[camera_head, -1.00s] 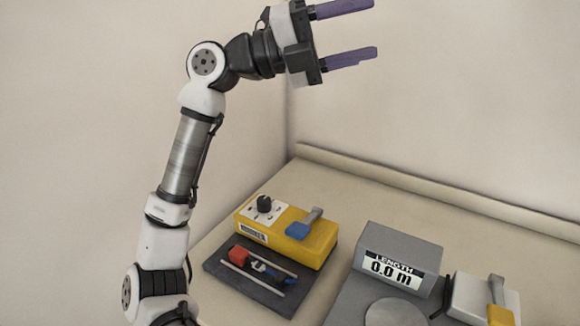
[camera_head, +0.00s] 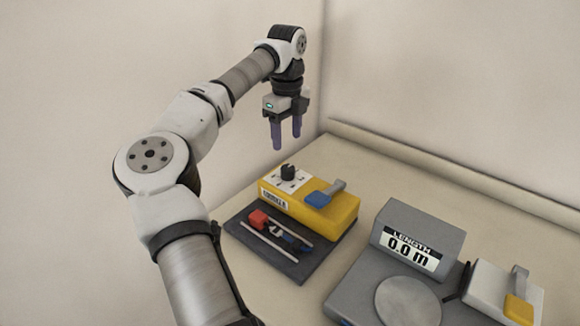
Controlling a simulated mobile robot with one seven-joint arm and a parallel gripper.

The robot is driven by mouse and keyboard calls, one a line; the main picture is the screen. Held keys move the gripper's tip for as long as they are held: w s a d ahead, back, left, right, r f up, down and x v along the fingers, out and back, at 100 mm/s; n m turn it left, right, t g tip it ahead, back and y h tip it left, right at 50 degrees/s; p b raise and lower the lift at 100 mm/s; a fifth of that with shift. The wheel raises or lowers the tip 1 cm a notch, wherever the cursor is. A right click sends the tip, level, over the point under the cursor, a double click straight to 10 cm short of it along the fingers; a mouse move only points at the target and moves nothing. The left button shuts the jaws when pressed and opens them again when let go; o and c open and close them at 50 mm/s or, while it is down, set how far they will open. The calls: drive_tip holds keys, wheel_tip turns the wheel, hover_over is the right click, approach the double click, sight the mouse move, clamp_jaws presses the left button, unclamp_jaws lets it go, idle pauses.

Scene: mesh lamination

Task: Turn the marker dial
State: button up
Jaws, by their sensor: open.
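The yellow marker box (camera_head: 338,218) stands on the table at its left side. Its black dial (camera_head: 288,172) sits upright on a white plate (camera_head: 299,184) on the box's top left. Where the dial's pointer faces is too small to tell. A lever with a blue end (camera_head: 318,199) is on the same box. My gripper (camera_head: 287,147) points down with its purple fingers open and empty. In the picture it is just above the dial, apart from it; the exact height gap cannot be told.
A dark tray (camera_head: 240,225) with a red-ended tool (camera_head: 262,220) and rods lies in front of the box. A grey unit with a display reading LENGTH 0.0 m (camera_head: 413,250), a round disc (camera_head: 407,302) and a yellow-ended lever (camera_head: 518,309) stand to the right. Walls rise behind.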

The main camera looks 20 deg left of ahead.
sight(288, 167)
wheel_tip(288, 167, down, 10)
drive_tip(key=shift+d+f+p, duration=0.1)
drive_tip(key=shift+p, duration=0.65)
drive_tip(key=c, duration=1)
